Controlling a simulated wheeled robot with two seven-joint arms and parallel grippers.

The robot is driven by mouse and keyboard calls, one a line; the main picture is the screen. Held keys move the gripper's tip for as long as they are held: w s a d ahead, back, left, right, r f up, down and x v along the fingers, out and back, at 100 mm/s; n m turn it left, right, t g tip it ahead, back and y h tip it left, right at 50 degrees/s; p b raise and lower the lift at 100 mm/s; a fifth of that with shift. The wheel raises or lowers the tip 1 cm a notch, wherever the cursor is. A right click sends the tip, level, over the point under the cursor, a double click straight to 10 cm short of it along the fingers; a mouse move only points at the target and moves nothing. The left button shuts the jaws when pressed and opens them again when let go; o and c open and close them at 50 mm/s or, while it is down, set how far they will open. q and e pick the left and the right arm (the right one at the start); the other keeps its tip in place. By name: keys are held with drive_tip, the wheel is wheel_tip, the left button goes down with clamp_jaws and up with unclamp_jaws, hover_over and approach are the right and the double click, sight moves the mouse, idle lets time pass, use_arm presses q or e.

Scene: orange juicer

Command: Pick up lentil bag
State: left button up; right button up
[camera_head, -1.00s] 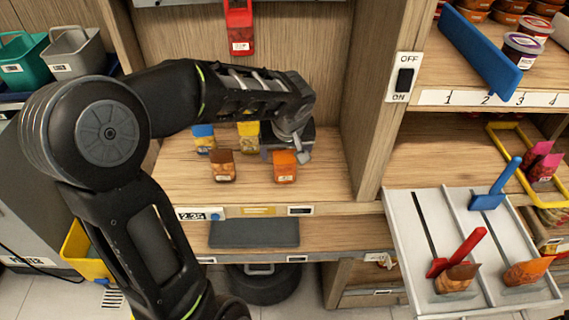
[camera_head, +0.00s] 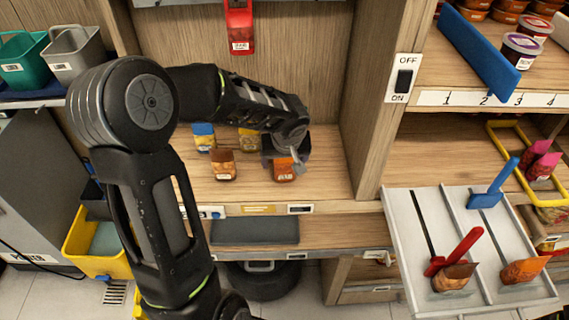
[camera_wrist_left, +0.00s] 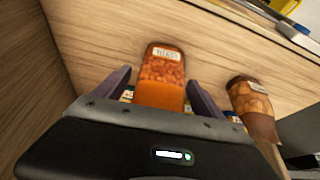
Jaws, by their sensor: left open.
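An orange bag of small orange pieces (camera_head: 284,173), which looks like the lentil bag, stands on the wooden shelf. In the left wrist view the bag (camera_wrist_left: 161,78) lies between the two dark fingers, with its label too small to read surely. My left gripper (camera_wrist_left: 157,84) is open around the bag, with a finger on each side and gaps showing. In the head view the left gripper (camera_head: 285,153) is over the bag and hides its top. My right gripper is not in view.
A brown-topped bag (camera_head: 223,165) stands close beside the orange one; it also shows in the wrist view (camera_wrist_left: 251,104). A blue-topped bag (camera_head: 203,137) and a yellow one (camera_head: 249,140) stand behind. A wooden side wall (camera_head: 370,110) bounds the shelf at right.

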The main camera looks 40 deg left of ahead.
use_arm(q)
drive_tip(key=shift+w+a+f, duration=0.15)
drive_tip(key=shift+w+f, duration=0.05)
drive_tip(key=shift+f, duration=0.35)
drive_tip(key=shift+c, duration=0.3)
drive_tip(key=c, duration=1.4)
wheel_tip(320, 180, up, 10)
drive_tip(key=shift+r, duration=0.1)
idle(0.4)
